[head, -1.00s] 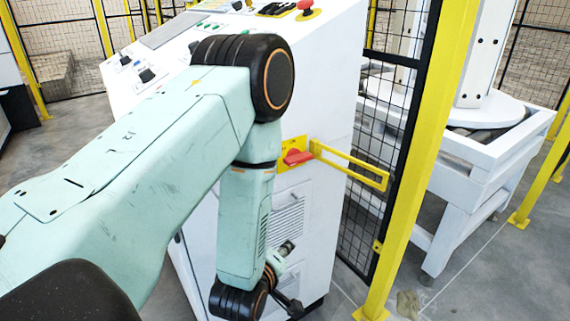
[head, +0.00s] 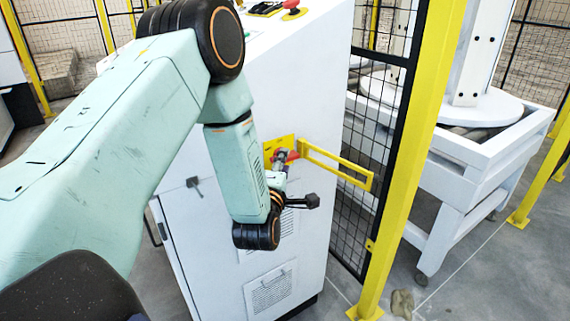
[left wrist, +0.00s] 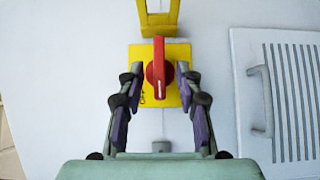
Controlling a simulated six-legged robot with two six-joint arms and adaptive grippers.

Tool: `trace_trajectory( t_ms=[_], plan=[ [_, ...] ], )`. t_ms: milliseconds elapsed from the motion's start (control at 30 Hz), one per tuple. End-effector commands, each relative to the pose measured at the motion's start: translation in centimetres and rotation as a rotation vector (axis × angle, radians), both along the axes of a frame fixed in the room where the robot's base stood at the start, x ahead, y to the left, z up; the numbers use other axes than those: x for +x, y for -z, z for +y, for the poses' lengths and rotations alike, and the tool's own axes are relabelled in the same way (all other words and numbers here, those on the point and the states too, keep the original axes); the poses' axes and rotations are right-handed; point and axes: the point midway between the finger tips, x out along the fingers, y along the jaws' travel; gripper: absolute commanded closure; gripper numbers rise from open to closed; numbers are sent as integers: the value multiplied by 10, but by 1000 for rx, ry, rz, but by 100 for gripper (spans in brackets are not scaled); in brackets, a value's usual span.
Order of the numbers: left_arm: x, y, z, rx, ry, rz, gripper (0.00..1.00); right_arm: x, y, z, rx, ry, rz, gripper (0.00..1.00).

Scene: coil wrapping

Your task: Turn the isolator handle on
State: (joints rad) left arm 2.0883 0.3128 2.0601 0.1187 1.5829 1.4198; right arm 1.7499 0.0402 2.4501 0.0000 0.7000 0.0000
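The red isolator handle (left wrist: 159,72) sits on a yellow plate (left wrist: 174,53) on the side of the white cabinet. In the left wrist view the handle lies upright in the picture, its white-marked end towards me. My left gripper (left wrist: 160,82) is open, with one finger on each side of the handle and a visible gap to each. In the head view the gripper (head: 282,160) is at the yellow plate (head: 273,148) and partly hides the red handle (head: 292,155). My right gripper is in neither view.
A yellow bar loop (head: 340,165) juts out to the right of the plate. A yellow post (head: 415,160) and black mesh fence stand further right. A vent panel with a handle (left wrist: 262,100) is beside the plate in the left wrist view. The cabinet (head: 310,75) fills the middle.

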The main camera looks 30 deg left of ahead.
Motion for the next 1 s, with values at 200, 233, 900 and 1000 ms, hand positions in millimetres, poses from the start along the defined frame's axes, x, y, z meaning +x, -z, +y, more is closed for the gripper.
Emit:
trace_trajectory(
  t_ms=[200,233,900,1000],
  plan=[
    [7,0,0,1,2,1,65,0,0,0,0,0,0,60],
    [7,0,0,1,2,2,65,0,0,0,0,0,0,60],
    [7,0,-1,1,2,3,100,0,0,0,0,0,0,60],
    [7,0,-2,1,3,3,100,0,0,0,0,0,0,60]
  ],
)
